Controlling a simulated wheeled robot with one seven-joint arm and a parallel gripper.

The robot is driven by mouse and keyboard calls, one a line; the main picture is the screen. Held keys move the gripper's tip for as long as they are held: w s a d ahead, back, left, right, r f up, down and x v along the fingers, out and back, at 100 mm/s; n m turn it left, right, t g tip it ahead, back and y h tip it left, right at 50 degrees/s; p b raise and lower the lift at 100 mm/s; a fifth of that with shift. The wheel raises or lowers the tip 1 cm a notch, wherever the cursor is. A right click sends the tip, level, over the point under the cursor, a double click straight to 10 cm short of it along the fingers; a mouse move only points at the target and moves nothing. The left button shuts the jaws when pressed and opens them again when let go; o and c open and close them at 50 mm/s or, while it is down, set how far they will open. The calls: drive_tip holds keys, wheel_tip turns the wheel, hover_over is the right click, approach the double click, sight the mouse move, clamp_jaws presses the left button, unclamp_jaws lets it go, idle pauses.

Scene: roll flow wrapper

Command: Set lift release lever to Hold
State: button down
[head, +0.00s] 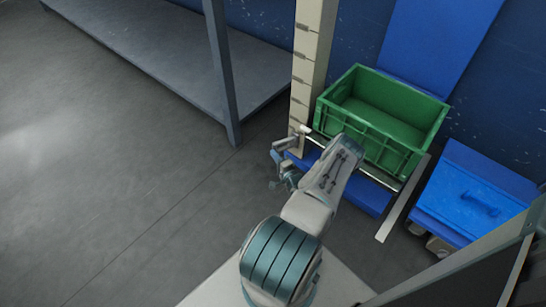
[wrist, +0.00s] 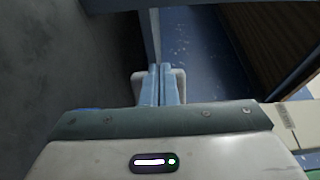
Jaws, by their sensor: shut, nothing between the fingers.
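My gripper (head: 279,157) is low beside the foot of the beige lift column in the head view. In the wrist view its two blue-grey fingers (wrist: 160,85) are shut together with nothing between them. A pale rounded piece (wrist: 179,86) shows on both sides of the fingers; I cannot tell whether it is the lever or whether it touches them. A small pale knob-like part (head: 305,130) sits at the column's foot, close to my gripper. I cannot identify the release lever for certain, and no Hold marking is readable.
The beige column (head: 311,70) stands left of a green crate (head: 402,152) on the lift. A blue lidded box (head: 475,195) is at the right. A grey shelf with a post (head: 223,75) stands behind left. The floor (head: 110,190) at left is clear.

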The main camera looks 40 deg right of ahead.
drive_tip(key=shift+w+d+r, duration=0.1)
drive_tip(key=shift+w+r, duration=0.05)
drive_tip(key=shift+w, duration=0.2)
drive_tip(key=shift+s, duration=0.1)
drive_tip(key=p+v, duration=0.4)
drive_tip(key=v, duration=1)
drive_tip(key=shift+s, duration=0.15)
